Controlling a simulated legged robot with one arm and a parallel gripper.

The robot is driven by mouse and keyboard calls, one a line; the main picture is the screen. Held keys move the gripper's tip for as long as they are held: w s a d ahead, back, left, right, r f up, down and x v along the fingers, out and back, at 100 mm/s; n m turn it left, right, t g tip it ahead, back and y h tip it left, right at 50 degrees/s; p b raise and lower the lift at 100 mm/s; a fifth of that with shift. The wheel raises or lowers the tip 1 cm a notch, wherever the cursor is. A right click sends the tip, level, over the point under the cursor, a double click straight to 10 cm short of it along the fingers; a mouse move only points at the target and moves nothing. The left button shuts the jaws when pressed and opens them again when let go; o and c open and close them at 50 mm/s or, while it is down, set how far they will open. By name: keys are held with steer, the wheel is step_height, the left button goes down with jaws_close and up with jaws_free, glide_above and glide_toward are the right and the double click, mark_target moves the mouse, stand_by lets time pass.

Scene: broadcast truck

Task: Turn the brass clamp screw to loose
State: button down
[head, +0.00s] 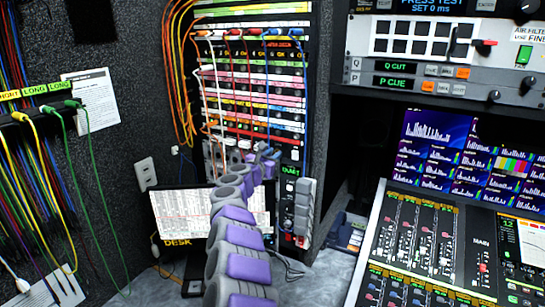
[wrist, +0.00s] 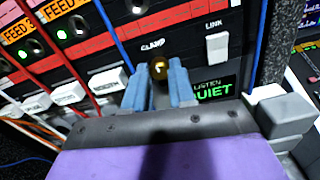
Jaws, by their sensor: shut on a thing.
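The brass clamp screw (wrist: 160,67) shows in the wrist view as a small dark brass knob on the black panel, under the white word CLAMP. My gripper (wrist: 161,84) has its two blue fingers on either side of the screw, shut on it. The screw's lower part and its contact with the fingertips are partly hidden. Which way the screw is turned cannot be told. In the head view my gripper (head: 266,152) is at the lower part of the cable rack (head: 252,90), and the screw cannot be made out there.
Right of the screw are a white LINK switch (wrist: 217,47) and a green QUIET display (wrist: 214,89). White plugs (wrist: 108,81) and red and blue cables are close on the left. In the head view a monitor (head: 170,212) stands below the rack and a mixing desk (head: 420,250) is at right.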

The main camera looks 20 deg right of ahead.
steer(key=shift+a+f+m, duration=0.1)
steer(key=shift+m, duration=0.3)
steer(key=c, duration=1.1)
jaws_free()
steer(key=shift+w+f, duration=0.1)
steer(key=shift+w, duration=0.15)
steer(key=shift+o, duration=0.8)
steer(key=shift+s, duration=0.15)
